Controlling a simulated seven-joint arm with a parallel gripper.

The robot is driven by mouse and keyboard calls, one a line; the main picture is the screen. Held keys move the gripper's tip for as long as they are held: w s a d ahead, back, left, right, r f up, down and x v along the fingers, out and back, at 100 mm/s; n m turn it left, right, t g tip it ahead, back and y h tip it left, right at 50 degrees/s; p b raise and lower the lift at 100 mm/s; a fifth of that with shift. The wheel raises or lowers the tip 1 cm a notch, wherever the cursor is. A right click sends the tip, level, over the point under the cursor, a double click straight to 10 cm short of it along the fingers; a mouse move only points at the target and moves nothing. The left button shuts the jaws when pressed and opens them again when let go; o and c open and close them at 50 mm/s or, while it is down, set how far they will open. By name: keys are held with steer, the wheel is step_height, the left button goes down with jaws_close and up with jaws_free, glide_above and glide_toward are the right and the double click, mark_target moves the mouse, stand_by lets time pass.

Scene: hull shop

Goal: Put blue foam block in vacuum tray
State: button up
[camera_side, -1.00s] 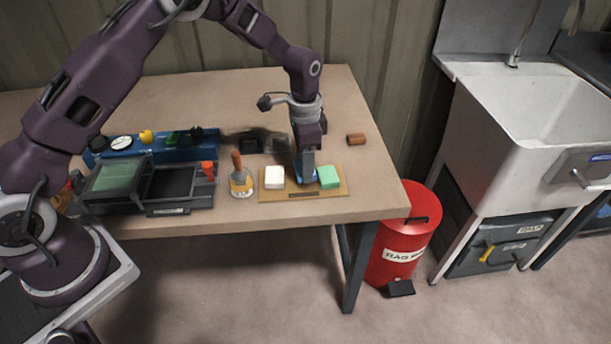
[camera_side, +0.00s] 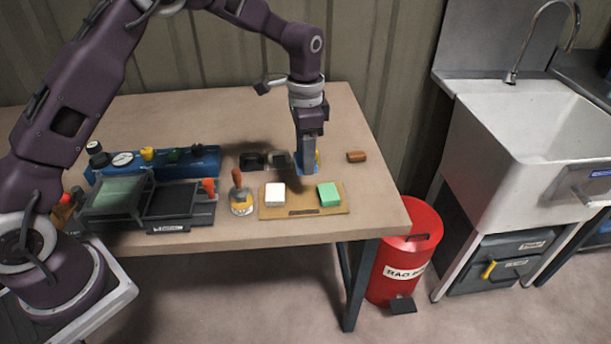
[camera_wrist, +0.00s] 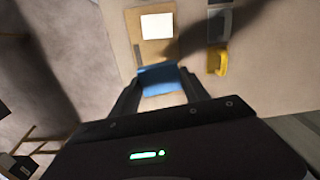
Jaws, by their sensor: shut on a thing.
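My gripper (camera_side: 307,160) is shut on the blue foam block (camera_side: 305,169) and holds it above the table, behind the wooden board (camera_side: 303,205). In the wrist view, the blue block (camera_wrist: 161,79) sits between the two fingertips (camera_wrist: 160,88). A dark tray unit (camera_side: 170,226), which looks like the vacuum tray, stands at the left of the table. It has a greenish panel on its left and a dark open bay on its right. My gripper is well to the right of it.
A white block (camera_side: 275,194) and a green block (camera_side: 329,194) sit on the board. A brush with a wooden handle (camera_side: 237,179) stands between board and tray unit. A blue gauge panel (camera_side: 190,160) is behind the tray. Dark items (camera_side: 252,161) and a brown piece (camera_side: 356,156) lie behind.

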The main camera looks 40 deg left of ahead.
step_height(320, 180, up, 4)
steer(key=shift+f, duration=0.2)
steer(key=shift+s+a+r, duration=0.2)
steer(key=shift+a, duration=0.5)
steer(key=s+a+n, duration=0.2)
steer(key=s+a, duration=0.1)
steer(key=a, duration=0.5)
steer(key=n, duration=0.6)
glide_above(172, 200)
steer(key=shift+d+f, duration=0.1)
steer(key=shift+f, duration=5.8)
steer(key=shift+f, duration=0.45)
